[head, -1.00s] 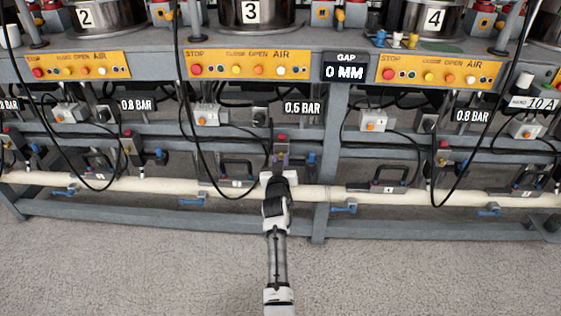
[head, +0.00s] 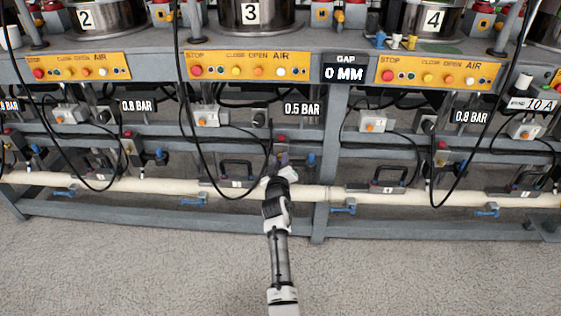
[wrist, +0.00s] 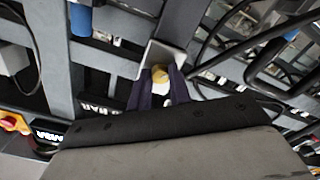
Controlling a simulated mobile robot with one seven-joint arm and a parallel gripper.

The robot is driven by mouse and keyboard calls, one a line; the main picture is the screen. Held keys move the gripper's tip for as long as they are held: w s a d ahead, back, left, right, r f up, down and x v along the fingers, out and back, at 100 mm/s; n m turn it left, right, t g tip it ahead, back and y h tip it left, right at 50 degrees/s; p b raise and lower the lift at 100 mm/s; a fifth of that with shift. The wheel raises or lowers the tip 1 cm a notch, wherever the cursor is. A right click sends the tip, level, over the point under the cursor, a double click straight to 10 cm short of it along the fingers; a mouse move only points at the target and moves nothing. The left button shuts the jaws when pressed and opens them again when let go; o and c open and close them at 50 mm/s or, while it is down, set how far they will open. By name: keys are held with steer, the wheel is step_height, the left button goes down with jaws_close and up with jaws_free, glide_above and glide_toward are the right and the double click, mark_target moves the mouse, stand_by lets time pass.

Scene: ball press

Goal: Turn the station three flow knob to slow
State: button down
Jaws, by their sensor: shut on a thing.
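The yellow flow knob (wrist: 160,74) shows in the wrist view on a grey metal block (wrist: 160,55). My gripper (wrist: 160,84) has its two dark fingers shut on the knob, one on each side. In the head view my gripper (head: 281,160) is at the small valve unit (head: 283,141) below station three's yellow panel. The arm and wrist hide most of the knob there, and its pointer or scale markings cannot be read. The station three label (head: 250,12) is on the pot above.
A 0.5 BAR display (head: 302,109) sits just above my gripper, and a blue part (head: 311,160) is close on its right. A cream pipe (head: 230,188) runs below. Black cables (head: 188,110) hang to the left. The floor (head: 400,275) in front is clear.

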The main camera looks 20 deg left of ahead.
steer(key=shift+r, duration=0.15)
steer(key=c, duration=1.3)
jaws_free()
steer(key=shift+s, duration=0.1)
